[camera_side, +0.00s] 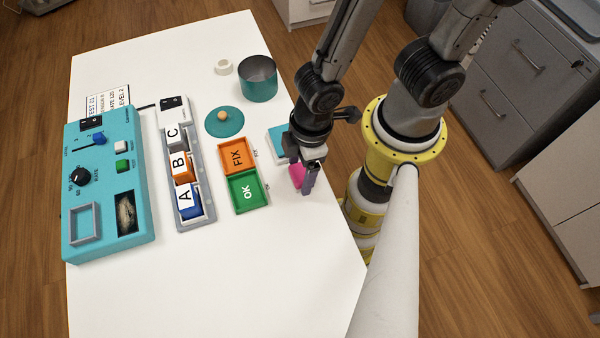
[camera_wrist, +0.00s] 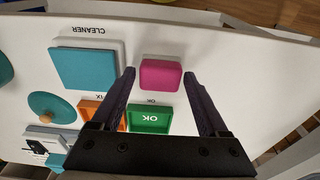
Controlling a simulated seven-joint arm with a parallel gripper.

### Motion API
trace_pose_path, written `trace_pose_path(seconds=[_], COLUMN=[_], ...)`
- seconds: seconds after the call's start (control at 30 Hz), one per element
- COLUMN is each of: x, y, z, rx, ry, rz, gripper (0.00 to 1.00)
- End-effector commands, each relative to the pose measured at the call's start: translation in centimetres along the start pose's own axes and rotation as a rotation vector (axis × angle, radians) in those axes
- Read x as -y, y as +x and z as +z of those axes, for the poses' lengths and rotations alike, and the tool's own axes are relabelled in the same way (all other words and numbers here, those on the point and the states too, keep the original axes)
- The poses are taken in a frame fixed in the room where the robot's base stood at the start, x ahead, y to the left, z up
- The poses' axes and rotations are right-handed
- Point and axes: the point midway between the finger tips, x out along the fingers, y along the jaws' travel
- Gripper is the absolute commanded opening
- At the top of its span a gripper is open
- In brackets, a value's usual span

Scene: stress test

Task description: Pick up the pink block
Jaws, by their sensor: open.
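The pink block (camera_side: 297,174) lies on the white table near its right edge, partly hidden by my gripper in the side view. In the wrist view the pink block (camera_wrist: 161,75) shows whole, lying between the lines of my two fingers. My gripper (camera_wrist: 160,75) is open and empty, with one finger on each side of the block. In the side view my gripper (camera_side: 306,178) points down close at the block. I cannot tell whether the fingers touch it or how far above the table the tips are.
A blue cleaner pad (camera_wrist: 85,67) lies beside the block. The orange FIX tray (camera_side: 238,156) and green OK tray (camera_side: 246,191) are close by. A teal pot (camera_side: 258,80), its lid (camera_side: 225,122), a block rack (camera_side: 209,203) and a teal control panel (camera_side: 105,185) stand farther left. The front table area is clear.

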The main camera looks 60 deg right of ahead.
Motion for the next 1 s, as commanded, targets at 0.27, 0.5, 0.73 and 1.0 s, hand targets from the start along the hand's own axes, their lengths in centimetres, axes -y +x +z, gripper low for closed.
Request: trace_pose_path(seconds=[0.27, 0.5, 0.73, 1.0], x=[0.01, 0.01, 0.01, 0.01], y=[0.97, 0.94, 0.93, 0.61], z=[-0.04, -0.02, -0.01, -0.10], rx=[-0.002, -0.001, -0.001, -0.003], ry=[0.000, 0.000, 0.000, 0.000], rz=[0.000, 0.000, 0.000, 0.000], gripper=[0.78, 0.49, 0.08, 0.08])
